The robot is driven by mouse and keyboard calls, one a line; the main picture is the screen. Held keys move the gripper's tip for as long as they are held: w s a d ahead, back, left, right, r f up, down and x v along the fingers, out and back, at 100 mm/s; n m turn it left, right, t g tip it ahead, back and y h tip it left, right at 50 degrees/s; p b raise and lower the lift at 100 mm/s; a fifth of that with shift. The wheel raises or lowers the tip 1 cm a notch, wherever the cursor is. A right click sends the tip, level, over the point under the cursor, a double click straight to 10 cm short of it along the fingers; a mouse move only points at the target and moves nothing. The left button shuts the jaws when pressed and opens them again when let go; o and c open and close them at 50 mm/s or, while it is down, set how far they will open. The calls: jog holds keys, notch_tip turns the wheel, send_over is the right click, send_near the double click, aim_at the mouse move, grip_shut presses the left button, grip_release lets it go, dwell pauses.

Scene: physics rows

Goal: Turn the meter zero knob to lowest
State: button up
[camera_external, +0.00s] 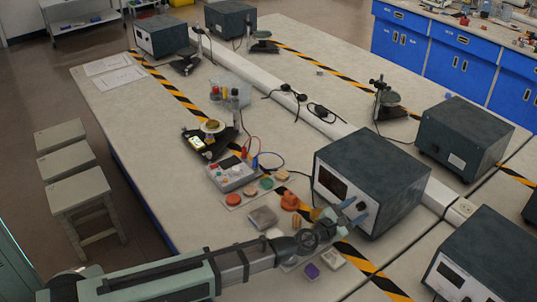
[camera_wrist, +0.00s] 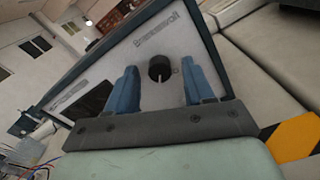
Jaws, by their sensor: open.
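A dark grey instrument box (camera_external: 370,165) stands on the bench; its light front panel (camera_wrist: 140,60) fills the middle of the wrist view, tilted. A round black knob (camera_wrist: 159,68) with a white pointer line sits on that panel; the line points roughly down in the wrist view. The label near it is too blurred to read. The knob also shows on the box in the external view (camera_external: 361,205). My gripper (camera_wrist: 160,78) has two blue fingers, open, one on each side of the knob in the picture; I see no contact. My gripper (camera_external: 350,213) is close in front of the panel.
A small control box (camera_external: 232,174) with wires and several coloured pieces lie left of the instrument. Another instrument box (camera_external: 475,265) stands at the right front.

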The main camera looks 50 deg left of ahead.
jog(key=shift+s, duration=0.15)
jog(key=s, duration=0.7)
jog(key=shift+s, duration=0.15)
